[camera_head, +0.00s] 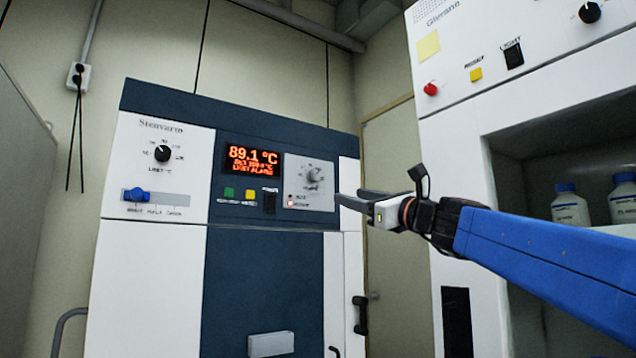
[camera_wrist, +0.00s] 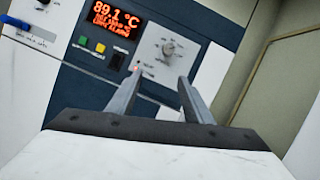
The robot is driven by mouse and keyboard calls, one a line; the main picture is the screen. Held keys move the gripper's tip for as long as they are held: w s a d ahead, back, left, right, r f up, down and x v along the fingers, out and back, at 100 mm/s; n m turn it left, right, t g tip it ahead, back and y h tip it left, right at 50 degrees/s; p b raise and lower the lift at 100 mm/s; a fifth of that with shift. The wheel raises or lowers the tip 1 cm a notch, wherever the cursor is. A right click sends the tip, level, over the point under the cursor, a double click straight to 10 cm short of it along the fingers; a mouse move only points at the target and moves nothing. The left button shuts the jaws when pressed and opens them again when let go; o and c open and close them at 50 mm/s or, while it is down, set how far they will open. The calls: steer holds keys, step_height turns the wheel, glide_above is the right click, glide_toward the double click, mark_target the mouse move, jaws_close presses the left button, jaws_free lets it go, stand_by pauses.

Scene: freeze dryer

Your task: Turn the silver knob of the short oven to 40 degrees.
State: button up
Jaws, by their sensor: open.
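The short oven (camera_head: 150,265) is a white and dark blue cabinet in the head view. Its silver knob (camera_head: 313,178) sits on a light grey dial plate at the panel's upper right. The knob also shows in the wrist view (camera_wrist: 168,48), ahead of the fingers. The orange display (camera_head: 252,161) reads 89.1 °C with smaller alarm text below. My gripper (camera_head: 345,200) is at the panel's right edge, below and right of the knob. Its two fingers (camera_wrist: 158,90) are apart with nothing between them, and they do not touch the knob. The pointer angle is too small to read.
A black knob (camera_head: 163,153) and a blue slider (camera_head: 137,195) are on the oven's left panel. Green and yellow buttons and a black switch (camera_head: 270,201) sit below the display. A taller white cabinet (camera_head: 455,150) with bottles (camera_head: 569,208) stands at right.

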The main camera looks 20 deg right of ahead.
step_height(320, 180, up, 2)
steer(key=m, duration=0.1)
glide_toward(316, 175)
steer(key=shift+t, duration=0.3)
steer(key=x, duration=0.8)
steer(key=shift+w+a, duration=0.3)
steer(key=shift+w, duration=0.05)
steer(key=shift+c, duration=0.3)
steer(key=c, duration=1)
